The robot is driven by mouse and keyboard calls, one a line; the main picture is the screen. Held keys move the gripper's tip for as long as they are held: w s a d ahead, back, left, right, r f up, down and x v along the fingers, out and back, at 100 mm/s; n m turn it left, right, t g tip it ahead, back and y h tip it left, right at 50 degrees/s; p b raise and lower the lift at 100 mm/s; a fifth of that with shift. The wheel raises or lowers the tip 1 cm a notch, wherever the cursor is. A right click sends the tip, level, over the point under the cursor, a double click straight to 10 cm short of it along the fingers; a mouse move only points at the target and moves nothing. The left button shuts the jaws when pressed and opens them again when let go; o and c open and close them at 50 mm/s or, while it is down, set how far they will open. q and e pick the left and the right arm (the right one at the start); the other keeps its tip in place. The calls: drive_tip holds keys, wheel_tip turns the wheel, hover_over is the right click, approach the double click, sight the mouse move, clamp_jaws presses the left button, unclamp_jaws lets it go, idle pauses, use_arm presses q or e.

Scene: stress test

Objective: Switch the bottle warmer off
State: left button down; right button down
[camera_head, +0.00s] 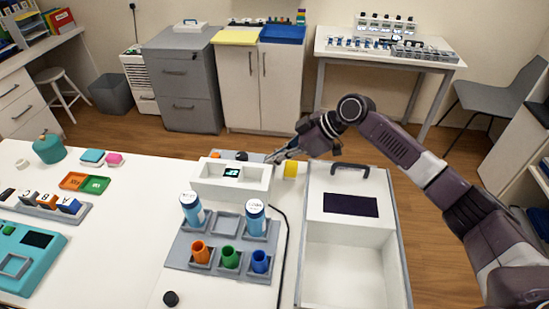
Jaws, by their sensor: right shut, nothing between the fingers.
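A white box-shaped device with a small lit green display (232,173), which looks like the bottle warmer (202,185), stands at the back of the white table. Behind it is a grey strip with an orange piece (215,155) and a dark round knob (241,156); I cannot tell which part is the switch. My right gripper (272,158) is shut and empty, just past the device's back right corner, with its tips pointing left toward the grey strip. Whether the tips touch anything is unclear. My left gripper is out of view.
A grey rack (180,251) with two labelled bottles and orange, green and blue cups stands in front. A large white open bin (350,260) is at right. A dark cable runs between them.

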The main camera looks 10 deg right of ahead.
drive_tip(key=shift+w+d+r, duration=0.2)
drive_tip(key=shift+w+d, duration=0.1)
drive_tip(key=shift+w, duration=0.45)
drive_tip(key=v, duration=1.2)
